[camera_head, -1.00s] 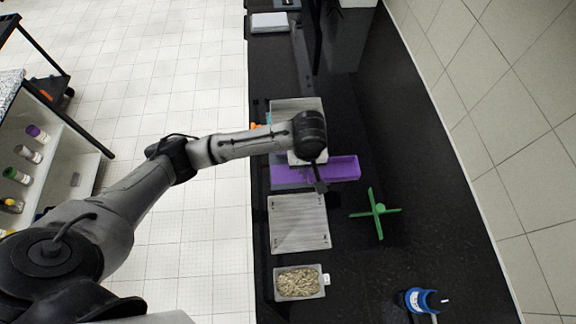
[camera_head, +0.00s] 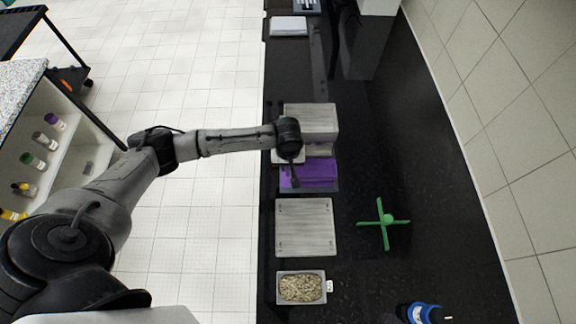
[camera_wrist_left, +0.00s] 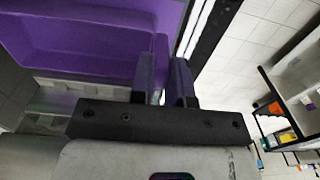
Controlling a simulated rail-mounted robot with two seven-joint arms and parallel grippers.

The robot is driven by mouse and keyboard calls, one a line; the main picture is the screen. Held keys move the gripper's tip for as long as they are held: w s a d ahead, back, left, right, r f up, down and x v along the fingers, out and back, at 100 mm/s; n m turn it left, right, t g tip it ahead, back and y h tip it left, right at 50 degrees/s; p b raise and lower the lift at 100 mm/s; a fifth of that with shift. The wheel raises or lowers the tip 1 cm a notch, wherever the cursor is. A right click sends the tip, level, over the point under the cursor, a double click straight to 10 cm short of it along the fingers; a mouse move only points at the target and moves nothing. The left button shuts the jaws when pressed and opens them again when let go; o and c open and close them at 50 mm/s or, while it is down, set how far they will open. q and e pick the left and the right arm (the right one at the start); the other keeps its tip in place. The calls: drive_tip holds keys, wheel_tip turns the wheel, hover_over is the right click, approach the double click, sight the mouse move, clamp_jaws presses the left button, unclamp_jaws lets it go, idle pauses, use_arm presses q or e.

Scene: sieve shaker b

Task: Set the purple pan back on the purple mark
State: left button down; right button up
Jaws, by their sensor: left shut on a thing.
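The purple pan (camera_head: 319,170) is a shallow open tray, partly hidden by my left wrist in the head view. It lies over the purple mark (camera_head: 330,189), whose paler edge shows along the front; I cannot tell whether the pan touches it. In the left wrist view the pan (camera_wrist_left: 75,38) fills the upper left. My left gripper (camera_wrist_left: 165,82) is shut on the pan's purple wall, with a finger on each side. My right gripper is in neither view.
A grey stand (camera_head: 318,117) is just behind the pan. A grey plate (camera_head: 304,229) and a tray of grains (camera_head: 301,287) are in front. A green cross-shaped piece (camera_head: 384,222) and a blue object (camera_head: 421,313) lie to the right. The black bench between is clear.

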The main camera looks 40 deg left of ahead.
use_arm(q)
drive_tip(key=shift+f, duration=0.75)
drive_tip(key=shift+f, duration=0.25)
drive_tip(key=shift+f, duration=0.3)
drive_tip(key=c, duration=1.1)
unclamp_jaws()
